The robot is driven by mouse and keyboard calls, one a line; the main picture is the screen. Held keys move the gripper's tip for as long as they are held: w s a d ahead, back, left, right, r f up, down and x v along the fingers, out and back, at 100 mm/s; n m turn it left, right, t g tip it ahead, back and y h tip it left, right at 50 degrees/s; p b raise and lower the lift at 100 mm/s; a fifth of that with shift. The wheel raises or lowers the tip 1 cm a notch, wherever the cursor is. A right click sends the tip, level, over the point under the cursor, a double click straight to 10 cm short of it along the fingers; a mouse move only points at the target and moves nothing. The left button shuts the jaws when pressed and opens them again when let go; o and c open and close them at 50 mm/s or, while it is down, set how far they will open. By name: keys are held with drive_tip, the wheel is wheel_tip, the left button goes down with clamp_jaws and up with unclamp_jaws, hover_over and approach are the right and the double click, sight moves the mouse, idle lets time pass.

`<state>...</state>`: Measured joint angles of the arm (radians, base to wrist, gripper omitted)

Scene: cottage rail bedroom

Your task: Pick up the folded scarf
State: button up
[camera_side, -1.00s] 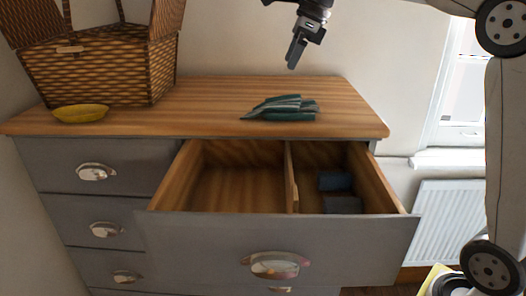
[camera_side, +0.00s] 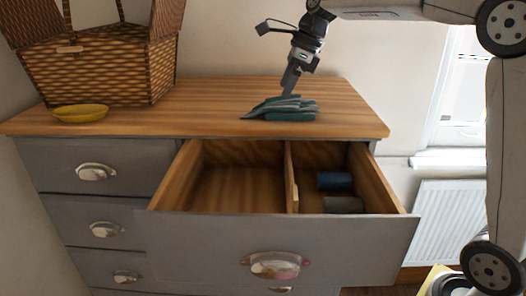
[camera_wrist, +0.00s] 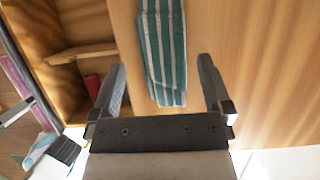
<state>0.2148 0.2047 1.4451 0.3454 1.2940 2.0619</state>
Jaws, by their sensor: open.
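The folded scarf (camera_side: 281,109) is green-teal with pale stripes and lies on the wooden dresser top, behind the open drawer. In the wrist view the scarf (camera_wrist: 163,50) runs lengthwise, its near end between my two fingers. My gripper (camera_side: 288,92) is just above the scarf in the side view, fingers pointing down. In the wrist view my gripper (camera_wrist: 162,75) is open, with one finger on each side of the scarf and wood visible beside it. Whether the fingertips touch the dresser top cannot be told.
The drawer (camera_side: 276,240) is pulled out, with a divider (camera_side: 292,180); dark rolled items (camera_side: 335,181) lie in its right compartment. A wicker basket (camera_side: 100,80) and a yellow dish (camera_side: 80,114) stand at the left of the dresser top (camera_side: 215,105). Bare wood surrounds the scarf.

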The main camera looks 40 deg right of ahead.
sight(280, 103)
drive_tip(key=shift+d+x, duration=0.2)
drive_tip(key=shift+x, duration=2.4)
drive_tip(key=shift+s+f, duration=0.1)
drive_tip(key=c, duration=1)
